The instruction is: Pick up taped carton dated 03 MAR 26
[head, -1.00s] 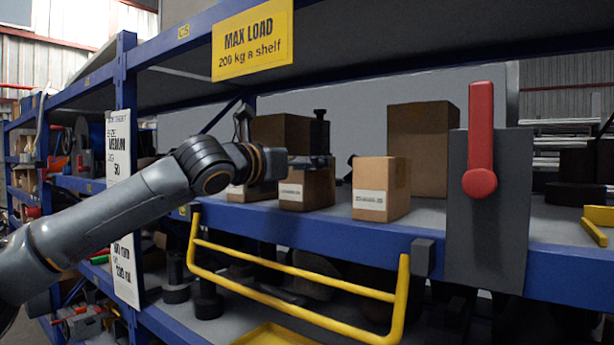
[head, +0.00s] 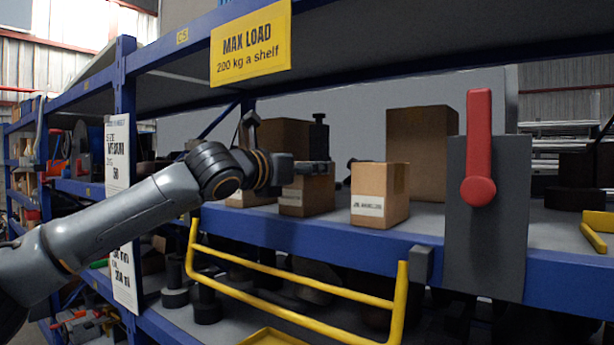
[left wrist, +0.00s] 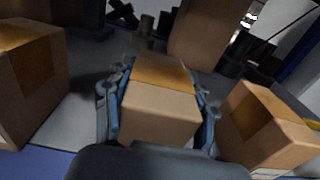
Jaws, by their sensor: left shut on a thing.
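Three small brown cartons stand in a row on the blue-edged shelf: a left one (head: 250,196), a middle one (head: 308,192) and a right one (head: 381,190). The labels on their fronts are too small to read, so I cannot tell which is dated 03 MAR 26. My left gripper (head: 308,168) reaches in from the left at the middle carton. In the left wrist view, my left gripper (left wrist: 160,105) has a finger on each side of this taped carton (left wrist: 160,112) and is shut on it. My right gripper is not in view.
In the left wrist view, neighbouring cartons stand close on the left (left wrist: 28,85) and right (left wrist: 268,128). Larger cartons (head: 422,150) stand behind the row. A yellow rail (head: 290,287) hangs at the shelf front, and a grey panel with a red lever (head: 479,150) stands to the right.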

